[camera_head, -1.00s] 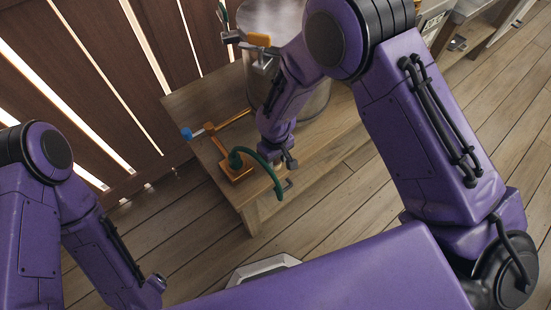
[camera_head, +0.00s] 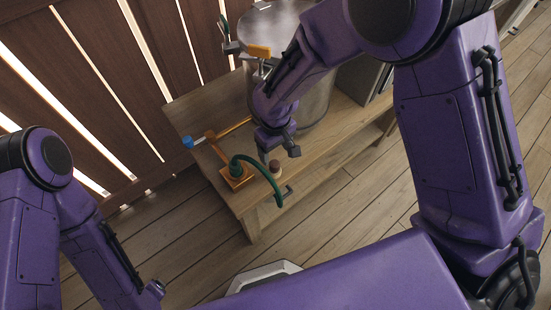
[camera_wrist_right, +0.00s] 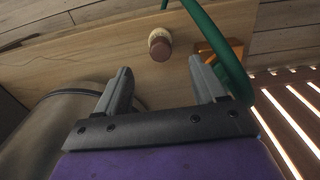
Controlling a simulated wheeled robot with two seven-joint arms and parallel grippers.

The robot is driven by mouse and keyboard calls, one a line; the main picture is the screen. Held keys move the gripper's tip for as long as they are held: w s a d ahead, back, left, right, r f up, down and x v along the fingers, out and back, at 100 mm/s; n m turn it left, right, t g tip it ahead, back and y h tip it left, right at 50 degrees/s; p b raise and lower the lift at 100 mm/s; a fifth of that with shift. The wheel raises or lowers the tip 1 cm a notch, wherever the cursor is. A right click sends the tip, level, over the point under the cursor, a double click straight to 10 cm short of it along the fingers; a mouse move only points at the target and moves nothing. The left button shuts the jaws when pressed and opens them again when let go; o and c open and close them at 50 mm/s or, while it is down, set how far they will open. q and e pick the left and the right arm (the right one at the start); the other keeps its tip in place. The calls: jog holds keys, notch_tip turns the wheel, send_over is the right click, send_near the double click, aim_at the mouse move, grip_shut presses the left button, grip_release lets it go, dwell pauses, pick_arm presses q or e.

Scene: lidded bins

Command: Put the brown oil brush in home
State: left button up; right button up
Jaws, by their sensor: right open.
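A small upright piece with a brown top and a pale, bristle-like lower rim, which looks like the brown oil brush (camera_head: 275,167), stands on the wooden bench near its front edge. It also shows in the right wrist view (camera_wrist_right: 160,46), beyond the fingertips and roughly between them. My right gripper (camera_head: 278,152) is open and empty, just behind the brush in the head view and apart from it. The fingers also show in the right wrist view (camera_wrist_right: 160,68). My left gripper is out of the frame. I cannot tell which thing or spot is home.
An orange stand (camera_head: 236,180) with a curved green hose (camera_head: 262,165) is close to the brush on the left. An orange bar with a blue knob (camera_head: 188,142) lies behind it. A large metal drum (camera_head: 314,100) stands on the bench (camera_head: 212,105) beside my right arm.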

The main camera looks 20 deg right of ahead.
notch_tip(320, 180, up, 2)
jog(key=shift+r, duration=0.1)
jog(key=s+d+f+m+t, duration=0.1)
jog(key=s+d+f+m, duration=0.35)
jog(key=s+f, duration=0.35)
jog(key=s+d+f+m+t, duration=0.1)
jog(key=s+d+f+m, duration=0.35)
jog(key=s+f, duration=0.4)
jog(key=s+d+f+m+t+h, duration=0.1)
jog(key=s+d+h, duration=0.2)
jog(key=s+d, duration=0.4)
jog(key=shift+d+f+m, duration=0.25)
jog(key=shift+d+m, duration=0.15)
jog(key=shift+d, duration=0.1)
